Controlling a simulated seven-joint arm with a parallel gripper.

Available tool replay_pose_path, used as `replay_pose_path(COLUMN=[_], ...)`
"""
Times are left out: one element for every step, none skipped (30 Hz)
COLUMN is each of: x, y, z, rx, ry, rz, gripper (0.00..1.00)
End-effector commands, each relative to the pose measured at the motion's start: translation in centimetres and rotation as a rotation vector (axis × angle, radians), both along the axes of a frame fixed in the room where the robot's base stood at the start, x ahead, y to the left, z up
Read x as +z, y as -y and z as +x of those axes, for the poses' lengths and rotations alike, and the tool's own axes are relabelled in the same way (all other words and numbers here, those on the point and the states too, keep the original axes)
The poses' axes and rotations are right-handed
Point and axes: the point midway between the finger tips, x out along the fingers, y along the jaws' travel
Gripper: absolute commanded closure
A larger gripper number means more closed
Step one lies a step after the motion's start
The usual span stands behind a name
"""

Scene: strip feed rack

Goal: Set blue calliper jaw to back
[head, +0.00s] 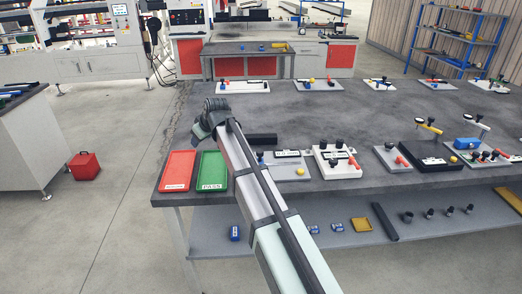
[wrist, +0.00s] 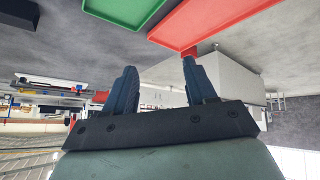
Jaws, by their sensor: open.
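A small grey board (head: 292,173) stands near the front edge of the bench, right of my arm. A calliper-like bar (head: 287,153) lies along its back. A small blue piece (head: 260,158), which looks like the calliper jaw, shows at the board's left end, close beside my arm. The jaw's exact position is too small to tell. My gripper is raised over the bench left of this board, its fingers unclear in the head view. In the wrist view my gripper (wrist: 160,88) is open and empty, with no calliper in sight.
A red tray (head: 178,168) and a green tray (head: 213,169) lie at the bench's front left. A white fixture (head: 336,162) and a black case (head: 424,156) stand further right. More boards line the back edge. The bench middle is clear.

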Motion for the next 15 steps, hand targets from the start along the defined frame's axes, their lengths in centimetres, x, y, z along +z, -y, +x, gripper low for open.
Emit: replay_pose_path(x=[0.7, 1.1, 1.5, 1.7, 2.1, 2.5, 2.8, 3.1, 3.5, 3.8, 4.1, 4.4, 4.6, 4.8, 5.1], y=[2.8, 4.2, 6.1, 7.5, 9.0, 10.9, 12.3, 13.6, 15.4, 16.5, 17.8, 19.2, 20.2, 21.0, 22.1], z=[0.3, 0.4, 0.4, 0.3, 0.3, 0.1, 0.0, -0.2, -0.5, -0.7, -0.9, -1.2, -1.5, -1.7, -2.0], rx=[-0.012, -0.013, -0.016, -0.019, -0.019, -0.023, -0.023, -0.024, -0.025, -0.024, -0.025, -0.024, -0.023, -0.022, -0.022], ry=[-0.021, -0.035, -0.056, -0.072, -0.088, -0.109, -0.124, -0.141, -0.162, -0.176, -0.189, -0.208, -0.222, -0.232, -0.246], rz=[-0.013, -0.021, -0.031, -0.038, -0.046, -0.055, -0.061, -0.065, -0.071, -0.076, -0.079, -0.084, -0.087, -0.089, -0.09], gripper=[0.44, 0.44, 0.44, 0.44, 0.44, 0.44, 0.44, 0.44, 0.44, 0.44, 0.44, 0.44, 0.44, 0.44, 0.44])
